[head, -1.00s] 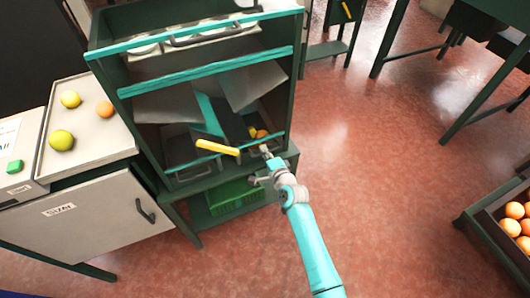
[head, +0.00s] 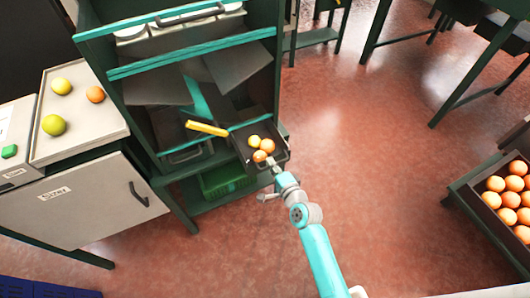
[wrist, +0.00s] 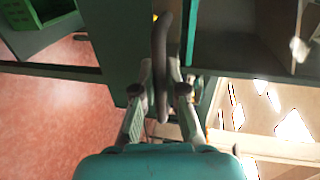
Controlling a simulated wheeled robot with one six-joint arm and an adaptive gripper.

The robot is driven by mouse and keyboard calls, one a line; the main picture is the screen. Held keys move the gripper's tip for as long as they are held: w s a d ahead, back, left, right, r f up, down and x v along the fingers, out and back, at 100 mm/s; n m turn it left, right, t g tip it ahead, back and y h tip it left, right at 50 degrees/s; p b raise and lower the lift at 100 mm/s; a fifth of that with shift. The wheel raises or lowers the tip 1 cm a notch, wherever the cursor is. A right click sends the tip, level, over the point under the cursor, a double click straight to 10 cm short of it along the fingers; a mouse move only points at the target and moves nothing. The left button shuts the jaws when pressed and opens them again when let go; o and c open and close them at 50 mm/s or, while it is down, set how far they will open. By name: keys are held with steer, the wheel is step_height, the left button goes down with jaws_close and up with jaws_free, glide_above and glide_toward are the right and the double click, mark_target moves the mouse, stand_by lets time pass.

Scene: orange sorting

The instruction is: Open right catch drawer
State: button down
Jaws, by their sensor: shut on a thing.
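The right catch drawer (head: 281,158) stands out from the front of the dark green sorting cabinet (head: 157,105) in the head view. Several fruits (head: 260,151), yellow and orange, lie in it. My gripper (head: 271,164) is at the drawer's front. In the wrist view, my gripper (wrist: 161,72) is shut on the drawer's dark curved handle (wrist: 160,40), with one finger on each side of it. The drawer's inside is mostly out of the wrist view.
A left catch drawer (head: 187,157) sits in the cabinet beside it. A yellow lever (head: 207,128) sticks out above. A green crate (head: 222,180) is on the shelf below. A crate of oranges (head: 463,187) stands at the right. The red floor between is clear.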

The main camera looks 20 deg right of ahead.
steer(key=shift+f+v, duration=0.2)
steer(key=shift+v, duration=0.85)
steer(key=shift+f+v, duration=0.25)
steer(key=shift+v, duration=0.8)
steer(key=shift+s, duration=0.1)
steer(key=c, duration=1.2)
jaws_free()
steer(key=shift+s, duration=0.1)
steer(key=v, duration=1.1)
steer(key=shift+s, duration=0.35)
steer(key=shift+d+r, duration=0.1)
steer(key=shift+d, duration=0.05)
